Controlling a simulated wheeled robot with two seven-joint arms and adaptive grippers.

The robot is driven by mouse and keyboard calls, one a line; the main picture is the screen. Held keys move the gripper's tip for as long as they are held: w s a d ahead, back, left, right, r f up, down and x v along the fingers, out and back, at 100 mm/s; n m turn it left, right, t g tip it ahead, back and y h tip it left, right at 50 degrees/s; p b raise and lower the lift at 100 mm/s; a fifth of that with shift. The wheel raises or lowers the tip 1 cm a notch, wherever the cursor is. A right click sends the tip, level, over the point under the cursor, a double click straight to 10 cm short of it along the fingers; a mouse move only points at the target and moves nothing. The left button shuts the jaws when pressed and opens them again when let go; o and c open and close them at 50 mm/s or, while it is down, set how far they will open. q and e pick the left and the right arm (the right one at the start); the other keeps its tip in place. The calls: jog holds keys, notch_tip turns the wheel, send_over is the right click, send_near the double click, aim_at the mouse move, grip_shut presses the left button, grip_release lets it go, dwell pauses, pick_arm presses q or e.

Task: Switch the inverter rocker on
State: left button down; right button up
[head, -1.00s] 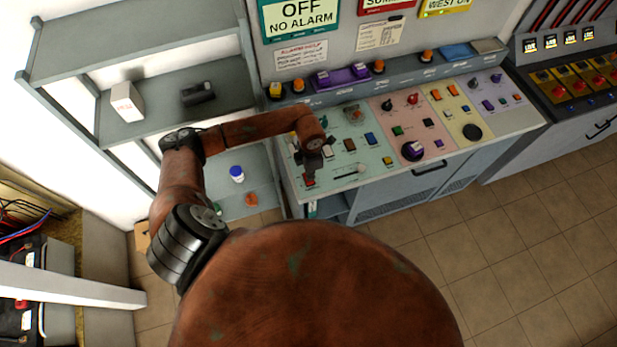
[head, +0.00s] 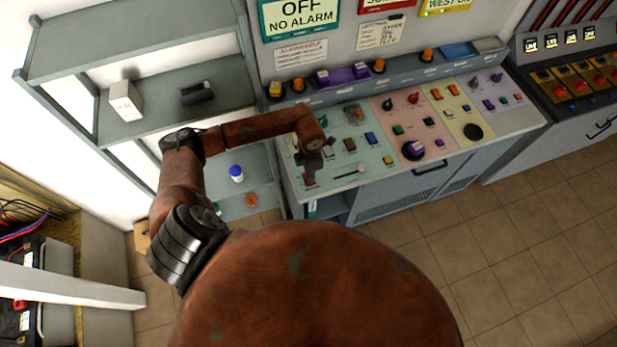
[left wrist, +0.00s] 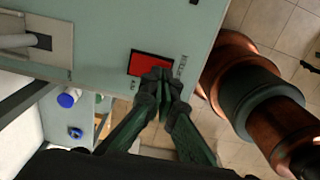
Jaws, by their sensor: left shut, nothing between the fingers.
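A red rocker switch (left wrist: 150,64) sits in a dark frame on the pale green panel (left wrist: 105,25), near the panel's edge. Small lettering beside it is too blurred to read with certainty. My left gripper (left wrist: 162,76) is shut and empty, with its fingertips at the rocker's lower right part and covering that corner. I cannot tell whether the tips touch it. In the head view my left gripper (head: 311,168) points down over the console's front left corner, and the red rocker (head: 309,181) shows just below it. My right gripper is not in view.
The console panel (head: 349,184) carries several other knobs, buttons and a slider close by. A grey shelf (head: 155,125) stands at the left, with a white box (head: 126,101) and a blue-capped bottle (head: 236,174). Open tiled floor (head: 480,245) lies in front.

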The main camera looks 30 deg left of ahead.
pick_arm(q)
jog(key=shift+f, duration=0.3)
jog(key=shift+f+b, duration=0.4)
jog(key=shift+b, duration=0.2)
jog(key=shift+r+p, duration=0.65)
jog(key=shift+r, duration=0.5)
jog(key=shift+r+p, duration=0.65)
jog(key=shift+r, duration=0.65)
jog(key=shift+r+p, duration=0.5)
jog(key=shift+r, duration=0.6)
